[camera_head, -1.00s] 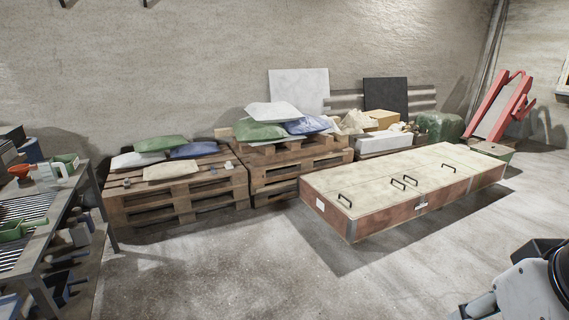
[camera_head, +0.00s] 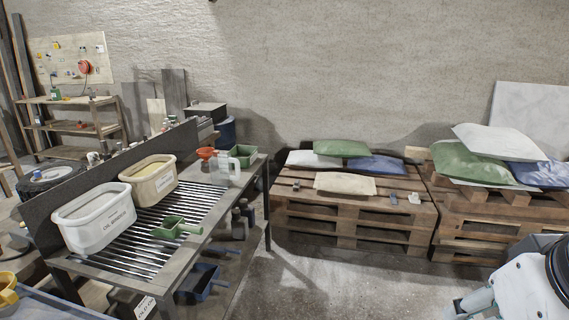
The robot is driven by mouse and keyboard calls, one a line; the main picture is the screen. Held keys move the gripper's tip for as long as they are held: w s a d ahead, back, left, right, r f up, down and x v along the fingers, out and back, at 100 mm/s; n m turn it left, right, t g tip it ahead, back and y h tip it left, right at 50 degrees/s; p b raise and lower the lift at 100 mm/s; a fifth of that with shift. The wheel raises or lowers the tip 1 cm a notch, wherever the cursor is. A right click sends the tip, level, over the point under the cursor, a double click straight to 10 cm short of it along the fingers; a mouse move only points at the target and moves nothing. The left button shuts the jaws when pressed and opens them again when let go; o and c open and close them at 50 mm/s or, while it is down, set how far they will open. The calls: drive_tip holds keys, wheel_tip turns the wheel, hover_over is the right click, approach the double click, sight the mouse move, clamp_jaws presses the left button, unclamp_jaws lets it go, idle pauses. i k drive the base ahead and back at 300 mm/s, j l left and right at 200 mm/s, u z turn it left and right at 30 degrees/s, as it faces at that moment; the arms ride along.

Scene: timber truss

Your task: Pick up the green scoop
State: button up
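The green scoop (camera_head: 175,227) lies on the slatted metal workbench (camera_head: 200,240), near the bench's right edge. Its handle points to the right. Part of my arm shows at the lower right of the head view, far from the scoop. My gripper's fingertips cannot be made out there, so I cannot see whether it is open or shut.
A white bin (camera_head: 93,222) and a cream bin (camera_head: 150,182) stand left of the scoop. A green tray (camera_head: 240,154), a white jug (camera_head: 222,166) and an orange funnel (camera_head: 206,154) stand at the bench's far end. Pallets (camera_head: 350,225) with sacks stand right. Floor (camera_head: 330,285) in front is clear.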

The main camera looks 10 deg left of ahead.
sight(172, 226)
drive_tip(key=i+j+u, duration=0.2)
drive_tip(key=u, duration=0.2)
drive_tip(key=i+u, duration=0.85)
drive_tip(key=k, duration=0.1)
